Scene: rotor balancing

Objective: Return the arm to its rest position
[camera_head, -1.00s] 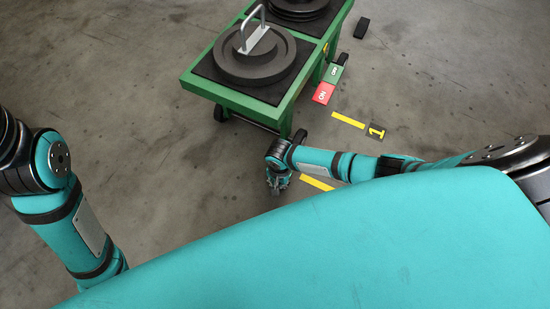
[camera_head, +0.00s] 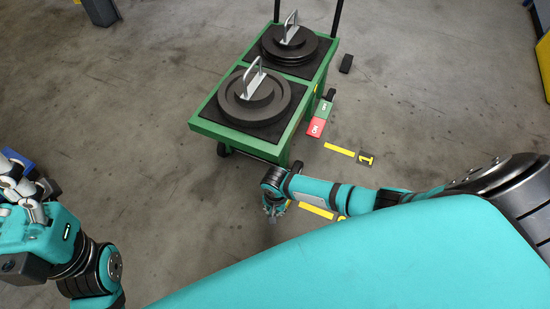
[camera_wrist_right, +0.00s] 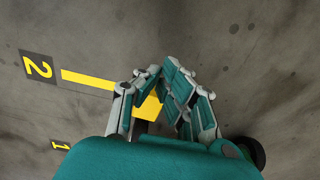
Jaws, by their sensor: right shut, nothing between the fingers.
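My right arm is teal and black and reaches in from the right in the head view. Its right gripper (camera_head: 275,207) hangs low over the floor, in front of the green cart. In the right wrist view the right gripper (camera_wrist_right: 160,76) has its fingertips drawn together, shut and empty, above a yellow floor stripe. My left arm is folded at the left edge of the head view. Its left gripper (camera_head: 22,192) shows grey finger links, partly cut off by the frame, so its opening is unclear.
The green cart (camera_head: 240,142) carries two dark rotors with metal handles, a near one (camera_head: 255,104) and a far one (camera_head: 291,50). Red and green labels (camera_head: 317,127) lie beside it. Yellow stripes (camera_head: 339,149) mark the floor. A blue object (camera_head: 18,158) is near my left gripper. Floor left of the cart is clear.

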